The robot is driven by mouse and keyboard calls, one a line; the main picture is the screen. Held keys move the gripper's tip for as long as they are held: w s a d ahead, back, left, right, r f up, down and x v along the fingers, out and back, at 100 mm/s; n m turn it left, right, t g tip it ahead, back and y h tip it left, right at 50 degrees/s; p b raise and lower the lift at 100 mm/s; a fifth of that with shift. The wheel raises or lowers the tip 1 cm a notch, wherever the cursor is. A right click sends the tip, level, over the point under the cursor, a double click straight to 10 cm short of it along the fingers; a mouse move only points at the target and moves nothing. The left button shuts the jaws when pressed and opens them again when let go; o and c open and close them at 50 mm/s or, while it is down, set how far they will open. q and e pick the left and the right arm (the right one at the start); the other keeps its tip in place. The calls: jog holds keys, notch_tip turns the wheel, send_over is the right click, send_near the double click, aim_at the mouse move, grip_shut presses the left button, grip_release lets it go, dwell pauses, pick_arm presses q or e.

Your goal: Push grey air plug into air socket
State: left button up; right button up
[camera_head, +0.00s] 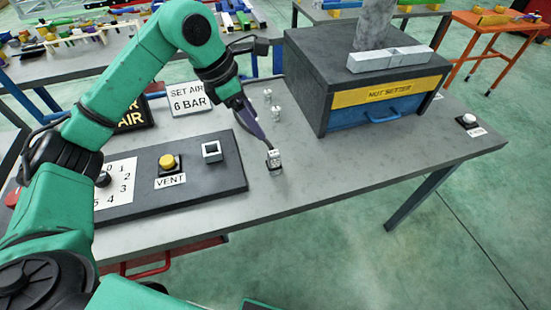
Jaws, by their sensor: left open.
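A small grey plug-like piece (274,162) stands upright on the grey table, right of the dark control panel; I take it for the grey air plug. My left gripper (270,146) points down, open, with its dark fingers right at the top of this piece. I cannot tell whether they touch it. A light square frame with a dark opening (212,151) sits on the panel; it may be the air socket, but no label on it is readable. My right gripper is not in view.
The dark panel (225,178) carries a yellow VENT button (167,162) and a numbered dial (103,179). Two small metal parts (275,113) stand behind the gripper. A NUT SETTER box (310,70) is at the back right. The table's front right is clear.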

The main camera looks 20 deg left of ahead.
aim_at(272, 153)
pick_arm(q)
jog(key=x, duration=0.2)
jog(key=p+x, duration=0.1)
jog(key=x, duration=0.2)
jog(key=p+x, duration=0.1)
jog(key=x, duration=0.1)
jog(key=shift+s+d+f, duration=0.1)
jog(key=shift+s+d, duration=0.15)
jog(key=shift+d, duration=0.15)
jog(key=p+x, duration=0.2)
jog(key=x, duration=0.1)
jog(key=p+x, duration=0.1)
jog(key=x, duration=0.1)
jog(key=shift+s+a+f, duration=0.25)
jog(key=shift+s, duration=0.15)
jog(key=shift+w+f, duration=0.1)
jog(key=shift+f, duration=0.25)
grip_shut()
